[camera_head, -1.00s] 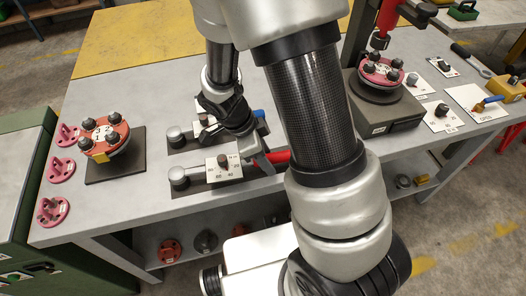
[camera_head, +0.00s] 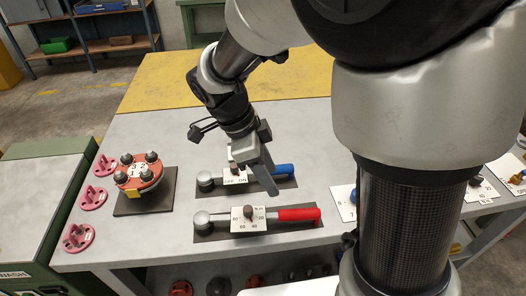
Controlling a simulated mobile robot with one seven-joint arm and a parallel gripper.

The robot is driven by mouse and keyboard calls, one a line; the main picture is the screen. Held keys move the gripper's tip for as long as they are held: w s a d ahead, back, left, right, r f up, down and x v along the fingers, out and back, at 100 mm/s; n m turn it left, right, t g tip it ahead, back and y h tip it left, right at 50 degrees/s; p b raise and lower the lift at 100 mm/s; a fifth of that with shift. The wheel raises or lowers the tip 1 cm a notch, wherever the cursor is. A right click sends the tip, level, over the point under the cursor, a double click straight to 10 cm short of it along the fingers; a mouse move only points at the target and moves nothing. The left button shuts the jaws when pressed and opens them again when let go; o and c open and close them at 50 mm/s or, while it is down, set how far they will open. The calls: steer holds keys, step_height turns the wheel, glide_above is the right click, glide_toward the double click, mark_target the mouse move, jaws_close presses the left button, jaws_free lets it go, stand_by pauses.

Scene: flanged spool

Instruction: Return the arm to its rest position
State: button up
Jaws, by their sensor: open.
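My gripper (camera_head: 262,172) hangs above the grey bench, over the blue-handled tool, with its jaws open and nothing seen between them. My arm comes in from the right and covers much of the right side. The flanged spool (camera_head: 139,172), with a red top flange, dark knobs and a number plate, stands on a dark mat (camera_head: 146,206) at the left of the bench. My gripper is to the right of it, apart from it.
A red-handled tool (camera_head: 298,215) and a blue-handled tool (camera_head: 284,170) lie on dark mats. Several pink discs (camera_head: 92,198) lie at the bench's left edge. A yellow surface (camera_head: 200,85) lies behind. Shelves (camera_head: 88,40) stand farther back.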

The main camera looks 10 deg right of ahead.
steer(key=s+d+r+n+t+y+p, duration=0.2)
steer(key=s+r+n, duration=0.3)
steer(key=r+n, duration=0.4)
steer(key=s+d+r+n+t+y+p, duration=0.2)
steer(key=s+d+r+n+t+p, duration=0.1)
steer(key=r+n, duration=0.6)
steer(key=shift+s+d+r+n+t+p, duration=0.4)
steer(key=shift+s+d+p, duration=0.2)
steer(key=shift+s, duration=0.6)
